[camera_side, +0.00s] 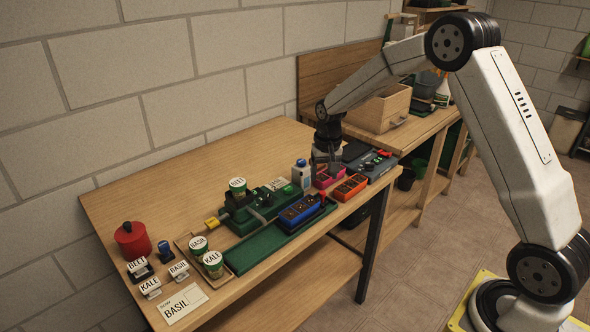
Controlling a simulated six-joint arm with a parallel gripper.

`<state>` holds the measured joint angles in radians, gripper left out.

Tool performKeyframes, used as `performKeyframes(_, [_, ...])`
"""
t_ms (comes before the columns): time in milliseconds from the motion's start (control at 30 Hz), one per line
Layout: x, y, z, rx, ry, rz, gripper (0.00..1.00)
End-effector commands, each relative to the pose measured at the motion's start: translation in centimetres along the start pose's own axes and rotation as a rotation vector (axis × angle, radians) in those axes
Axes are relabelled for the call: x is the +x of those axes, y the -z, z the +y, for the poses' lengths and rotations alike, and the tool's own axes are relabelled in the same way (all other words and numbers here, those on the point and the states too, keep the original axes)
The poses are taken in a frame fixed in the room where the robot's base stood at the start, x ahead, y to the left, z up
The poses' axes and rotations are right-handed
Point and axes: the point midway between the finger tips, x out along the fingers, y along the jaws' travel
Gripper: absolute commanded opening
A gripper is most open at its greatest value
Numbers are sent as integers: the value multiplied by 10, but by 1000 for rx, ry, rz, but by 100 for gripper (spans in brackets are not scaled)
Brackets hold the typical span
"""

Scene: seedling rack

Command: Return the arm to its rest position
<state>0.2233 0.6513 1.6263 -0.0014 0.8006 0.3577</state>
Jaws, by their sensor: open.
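My arm reaches in from the right, and its gripper (325,163) points down at the right part of the wooden workbench (150,188). The jaws are open, with nothing seen between them. A pink tray (324,180) lies just below the gripper and is partly covered by it; I cannot tell whether they touch. An orange tray (350,187) lies beside it, nearer the front edge. A white and blue bottle (301,175) stands close to the gripper's left.
A green machine (243,219) carries a BEET pot (238,190); a blue tray (300,211) lies in front. BASIL (198,246) and KALE (213,264) pots stand left, near stamps and a red pot (132,240). A control box (371,163) and wooden drawer box (380,108) stand right.

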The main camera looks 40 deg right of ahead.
Motion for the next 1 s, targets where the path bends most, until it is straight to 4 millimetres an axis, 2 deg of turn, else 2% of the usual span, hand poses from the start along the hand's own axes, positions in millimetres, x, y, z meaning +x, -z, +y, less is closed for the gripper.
performKeyframes(33, [-6,-13,-3,-32,4,8,67])
performKeyframes(333, [-24,-85,-8,-219,27,59,67])
performKeyframes(700, [-34,-180,4,-446,52,124,67])
performKeyframes(900, [-33,-220,16,-538,61,150,67])
performKeyframes(1000, [-32,-231,20,-563,63,157,67])
